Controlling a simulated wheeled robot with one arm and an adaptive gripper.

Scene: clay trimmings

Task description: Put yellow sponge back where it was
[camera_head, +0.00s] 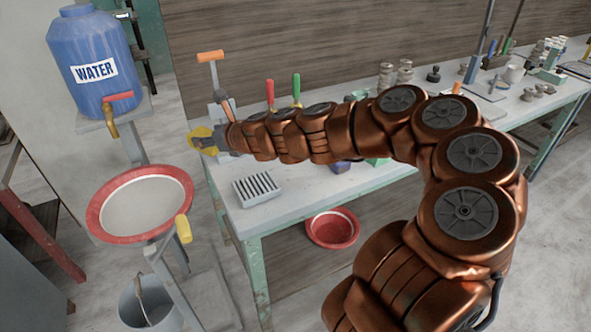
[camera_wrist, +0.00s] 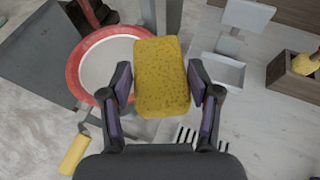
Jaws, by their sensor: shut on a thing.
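The yellow sponge (camera_wrist: 161,77) is a pitted rectangular block held upright between the two fingers of my gripper (camera_wrist: 161,92) in the wrist view. In the head view, the sponge (camera_head: 199,133) shows as a yellow patch at the end of my arm, and my gripper (camera_head: 210,140) is beside the left end of the white table. The gripper is shut on the sponge, above the tabletop level. In the wrist view the sponge hides part of what lies beneath it.
A grey slatted rack (camera_head: 257,188) lies on the table's near left end. A blue water jug (camera_head: 93,62) stands behind the basin. A bucket (camera_head: 150,306) is below.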

